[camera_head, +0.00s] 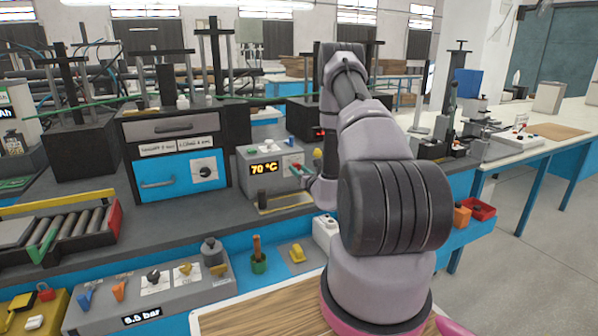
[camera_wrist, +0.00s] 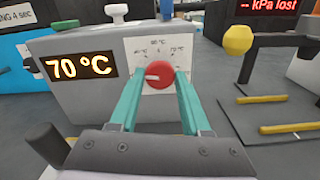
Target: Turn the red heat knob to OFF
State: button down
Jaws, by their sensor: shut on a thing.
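The red heat knob (camera_wrist: 159,75) is on the front of a grey heater box (camera_wrist: 95,95) in the wrist view. A white dial plate with small temperature marks surrounds it; the knob's pale pointer line points left. My gripper (camera_wrist: 160,80) has its two teal fingers on either side of the knob, shut on it. A display (camera_wrist: 82,66) on the box reads 70 °C. In the head view the heater box (camera_head: 256,178) stands on the bench with the same display (camera_head: 265,168); my arm partly hides the knob's side of it.
A black-handled lever (camera_wrist: 48,145) stands in front of the box at left. A yellow-ball lever (camera_wrist: 238,40) and yellow bars (camera_wrist: 260,99) are at right. A blue-drawer machine (camera_head: 180,175) stands left of the box in the head view.

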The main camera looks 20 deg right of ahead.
jog(key=shift+s+f+n, duration=0.1)
jog(key=shift+n, duration=0.7)
jog(key=shift+c, duration=1.9)
grip_release()
jog(key=s, duration=1)
jog(key=shift+s, duration=0.4)
